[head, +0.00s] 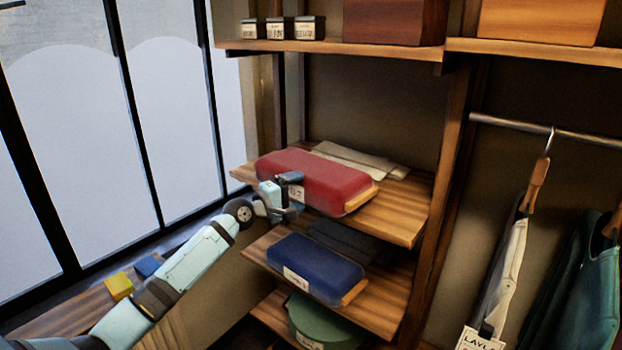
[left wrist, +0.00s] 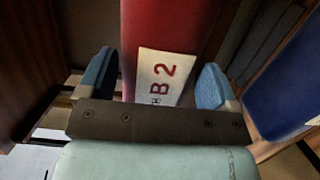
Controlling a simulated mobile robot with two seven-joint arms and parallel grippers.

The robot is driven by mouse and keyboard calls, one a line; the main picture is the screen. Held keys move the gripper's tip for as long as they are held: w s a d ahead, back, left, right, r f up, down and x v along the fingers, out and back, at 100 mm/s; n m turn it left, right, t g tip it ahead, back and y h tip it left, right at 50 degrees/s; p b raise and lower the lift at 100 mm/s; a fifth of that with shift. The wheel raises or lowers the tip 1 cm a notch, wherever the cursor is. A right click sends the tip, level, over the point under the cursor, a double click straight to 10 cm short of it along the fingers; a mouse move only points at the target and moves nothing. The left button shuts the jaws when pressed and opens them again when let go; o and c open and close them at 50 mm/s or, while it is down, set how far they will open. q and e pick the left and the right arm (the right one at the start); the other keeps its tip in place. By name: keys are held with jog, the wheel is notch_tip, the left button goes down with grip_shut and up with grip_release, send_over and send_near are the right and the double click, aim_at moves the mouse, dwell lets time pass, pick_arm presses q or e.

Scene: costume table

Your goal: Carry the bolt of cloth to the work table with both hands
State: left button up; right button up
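A red bolt of cloth (head: 318,180) lies on the upper wooden shelf board, with a tan end at its right. My left gripper (head: 290,196) is at its left front. In the left wrist view the red bolt (left wrist: 160,25) carries a white label reading B2. The fingers of my left gripper (left wrist: 157,72) are wide apart, one on each side of the bolt's labelled end. I cannot tell whether they touch it. My right gripper is not in view. The work table cannot be made out for certain.
A blue bolt (head: 315,267) lies on the board below, and a green one (head: 325,322) lower still. Folded grey cloth (head: 360,160) lies behind the red bolt. Garments (head: 580,280) hang at right. Yellow (head: 119,286) and blue blocks (head: 148,265) sit on a wooden surface at lower left.

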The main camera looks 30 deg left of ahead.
pick_arm(q)
jog(key=c, duration=0.3)
jog(key=shift+w+r, duration=0.1)
jog(key=shift+r, duration=0.1)
jog(key=shift+c, duration=0.4)
notch_tip(320, 180, up, 20)
